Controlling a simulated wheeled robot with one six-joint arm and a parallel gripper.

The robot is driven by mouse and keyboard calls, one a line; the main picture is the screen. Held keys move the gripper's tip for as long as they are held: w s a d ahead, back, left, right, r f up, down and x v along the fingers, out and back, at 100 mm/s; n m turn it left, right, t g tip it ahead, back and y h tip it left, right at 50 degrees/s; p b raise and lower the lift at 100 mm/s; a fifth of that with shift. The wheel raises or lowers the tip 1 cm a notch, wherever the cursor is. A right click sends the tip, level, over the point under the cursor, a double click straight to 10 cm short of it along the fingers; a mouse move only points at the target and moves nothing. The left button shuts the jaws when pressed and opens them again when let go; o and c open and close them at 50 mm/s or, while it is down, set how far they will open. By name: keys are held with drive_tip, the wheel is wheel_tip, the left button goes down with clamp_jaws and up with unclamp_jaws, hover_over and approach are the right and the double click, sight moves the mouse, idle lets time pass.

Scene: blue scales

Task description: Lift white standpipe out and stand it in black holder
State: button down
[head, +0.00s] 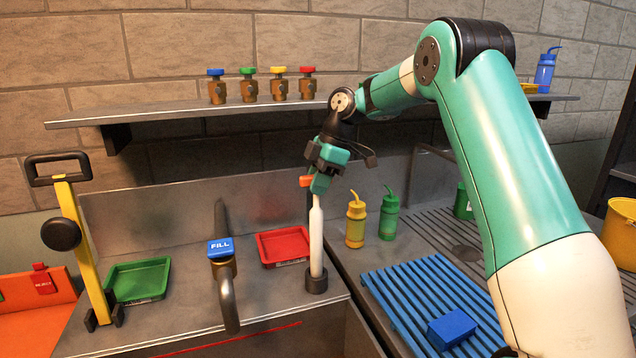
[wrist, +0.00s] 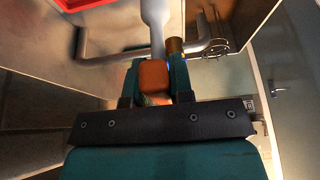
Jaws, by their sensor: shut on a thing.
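The white standpipe (head: 316,240) is upright, with an orange piece (head: 306,181) at its top. My gripper (head: 319,186) is at the top of the pipe, its teal fingers shut on it. In the wrist view the orange piece (wrist: 154,76) sits between the fingers and the pale pipe (wrist: 156,25) runs away from them. The black holder (head: 316,284) stands on the grey counter near its right edge. The pipe's lower end meets the holder's mouth in the head view; how deep it sits is hidden.
A tap with a blue FILL top (head: 220,247) stands left of the holder. A red tray (head: 284,247) lies behind, a green tray (head: 138,280) farther left. Yellow (head: 355,224) and green (head: 389,217) bottles and a blue rack (head: 415,305) are at right.

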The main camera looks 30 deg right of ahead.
drive_tip(key=shift+f+b, duration=0.5)
drive_tip(key=shift+f, duration=0.1)
drive_tip(key=c, duration=0.9)
unclamp_jaws()
drive_tip(key=p+v, duration=1.1)
drive_tip(key=v, duration=0.6)
drive_tip(key=shift+r, duration=0.2)
